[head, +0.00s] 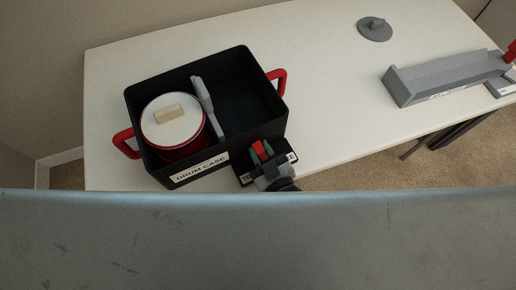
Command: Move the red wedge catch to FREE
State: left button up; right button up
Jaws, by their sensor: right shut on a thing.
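The red wedge catch (263,145) sits on a small black plate (282,149) at the front right corner of the black drum case (264,63). The plate carries white labels, partly hidden by my gripper, so I cannot read which position the catch is at. My right gripper (262,152) is shut on the red catch, its greenish fingers on either side of it. A drum (160,135) with red rims and a white top stands in the left part of the case, with a beige block (169,114) on it. My left gripper is not in view.
A grey divider (204,102) stands in the case; red handles stick out at both ends. A grey tray (440,82) and a round grey piece (374,28) are on the white table (335,110). A scuffed blue-grey surface (260,240) fills the foreground.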

aim_at(267, 137)
jog(key=m, duration=0.1)
jog(key=d+m+p, duration=0.1)
jog(key=m, duration=0.1)
jog(key=shift+w+d+r+m, duration=0.15)
jog(key=shift+w+d+m, duration=0.05)
jog(key=shift+w+m, duration=0.15)
jog(key=shift+w+d+f+m, duration=0.2)
jog(key=shift+d+m, duration=0.2)
jog(key=shift+m, duration=0.75)
jog(key=shift+w+d+f+m, duration=0.15)
jog(key=shift+d+m, duration=0.2)
jog(key=shift+m, duration=0.75)
jog(key=o, duration=0.9)
jog(key=shift+d, duration=0.1)
jog(key=shift+b+v, duration=0.6)
jog(key=shift+v, duration=4.8)
